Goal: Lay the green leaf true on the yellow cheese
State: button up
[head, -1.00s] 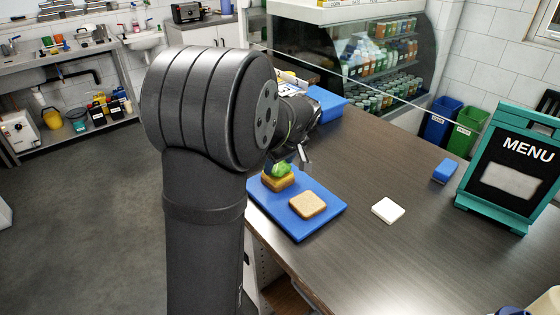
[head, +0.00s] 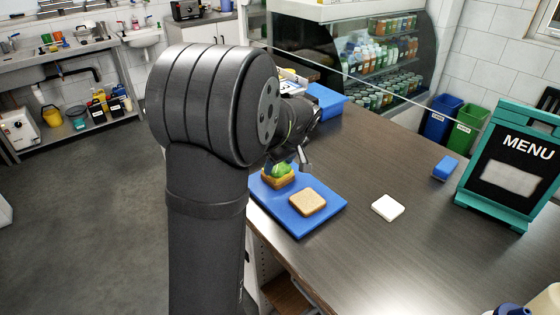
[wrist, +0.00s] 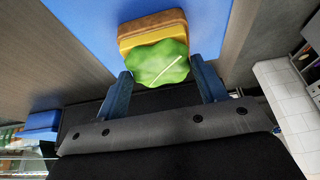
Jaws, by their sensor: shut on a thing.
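The green leaf (head: 279,170) is between the fingers of my gripper (wrist: 160,83), which is shut on it in the wrist view, where the leaf (wrist: 160,62) looks ruffled with a pale rib. The yellow cheese (wrist: 140,38) lies on a brown bread slice (wrist: 152,24), and the leaf covers its near part. In the head view the bread (head: 278,182) with the cheese sits at the back left of the blue board (head: 310,225). I cannot tell whether the leaf touches the cheese. My arm hides part of the gripper in the head view.
A second bread slice (head: 308,202) lies on the board's front part. A white block (head: 388,207), a blue block (head: 445,168) and a menu stand (head: 505,175) are to the right. A blue bin (head: 326,100) stands behind. The counter between is clear.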

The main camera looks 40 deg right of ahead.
jog(key=o, duration=1)
jog(key=shift+o, duration=0.2)
jog(key=v, duration=1.7)
jog(key=shift+r, duration=0.25)
jog(key=x, duration=1.7)
jog(key=shift+f, duration=0.3)
jog(key=shift+r, duration=0.2)
jog(key=shift+r, duration=0.1)
